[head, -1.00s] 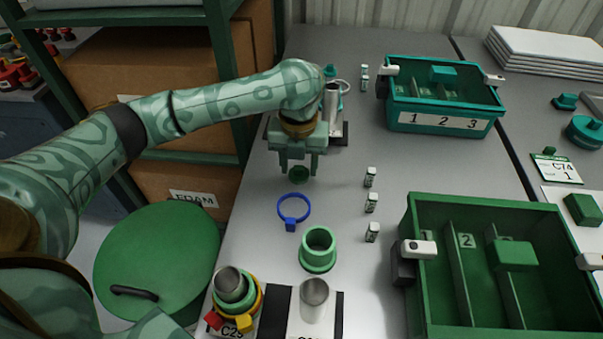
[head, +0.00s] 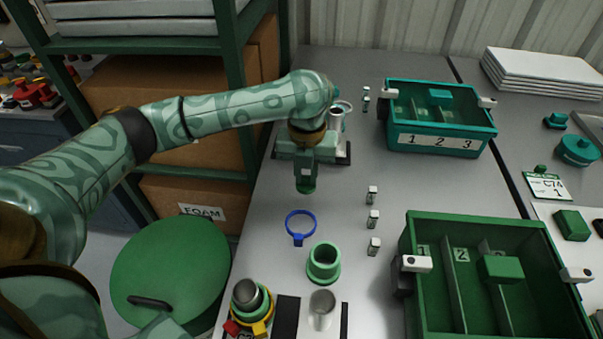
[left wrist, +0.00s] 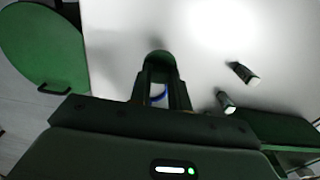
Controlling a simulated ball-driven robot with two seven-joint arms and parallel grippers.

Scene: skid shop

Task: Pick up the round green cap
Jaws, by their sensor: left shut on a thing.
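The round green cap (head: 306,189) is small and dark green, and it shows just below my left fingertips in the head view. My left gripper (head: 306,180) points down and is shut on the cap, above the grey bench left of the small vials. In the left wrist view, the cap (left wrist: 160,57) sits between the tips of the left gripper (left wrist: 161,76), its sides partly hidden by the fingers. I cannot tell whether the cap touches the bench. My right gripper is not in view.
A blue ring (head: 300,226) and a green open cup (head: 324,263) stand nearer me. Several small vials (head: 373,219) stand to the right. A green divided bin (head: 470,216) and a teal bin (head: 440,150) lie farther right. A stand (head: 340,152) is behind the gripper.

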